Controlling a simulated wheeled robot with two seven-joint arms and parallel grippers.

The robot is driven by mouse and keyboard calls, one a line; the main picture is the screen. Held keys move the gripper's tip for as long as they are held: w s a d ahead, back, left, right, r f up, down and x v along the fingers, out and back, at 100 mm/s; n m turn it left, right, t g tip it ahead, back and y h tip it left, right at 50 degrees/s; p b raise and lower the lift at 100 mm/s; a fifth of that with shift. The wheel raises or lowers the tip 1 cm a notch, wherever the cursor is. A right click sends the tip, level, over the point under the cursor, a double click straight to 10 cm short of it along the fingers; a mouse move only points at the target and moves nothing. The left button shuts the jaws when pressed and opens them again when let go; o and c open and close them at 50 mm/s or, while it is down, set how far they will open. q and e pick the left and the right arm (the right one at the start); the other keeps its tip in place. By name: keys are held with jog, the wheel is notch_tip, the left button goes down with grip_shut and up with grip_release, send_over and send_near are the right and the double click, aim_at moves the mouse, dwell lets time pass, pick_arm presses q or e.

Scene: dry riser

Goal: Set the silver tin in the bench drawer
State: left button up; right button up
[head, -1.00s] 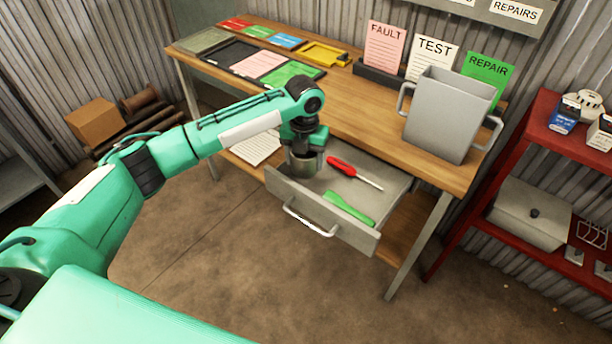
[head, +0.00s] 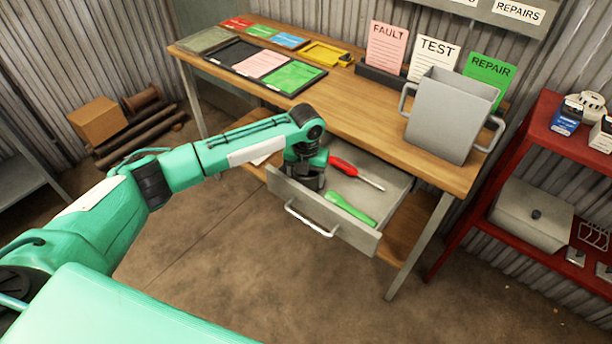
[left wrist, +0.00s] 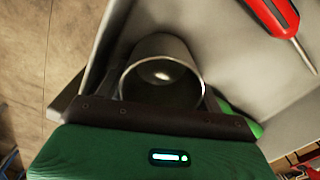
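The bench drawer (head: 355,233) is pulled open under the wooden bench. My left gripper (head: 306,182) points down inside its left part, low behind the drawer front. In the left wrist view the silver tin (left wrist: 162,62) is upright with its open rim between the two fingers, which touch it on both sides. The gripper is shut on the tin. In the head view the tin is largely hidden by the gripper and drawer front. I cannot tell whether its base touches the drawer floor. My right gripper is not in view.
A red screwdriver (head: 343,167) and a green tool (head: 350,209) lie in the drawer, right of my gripper. A grey two-handled bin (head: 446,118) stands on the bench above. A red shelf (head: 500,170) stands at the right.

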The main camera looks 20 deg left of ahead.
pick_arm(q)
jog(key=shift+o, duration=1.4)
notch_tip(320, 180, up, 12)
jog(key=shift+r+b, duration=0.2)
jog(key=shift+b, duration=0.1)
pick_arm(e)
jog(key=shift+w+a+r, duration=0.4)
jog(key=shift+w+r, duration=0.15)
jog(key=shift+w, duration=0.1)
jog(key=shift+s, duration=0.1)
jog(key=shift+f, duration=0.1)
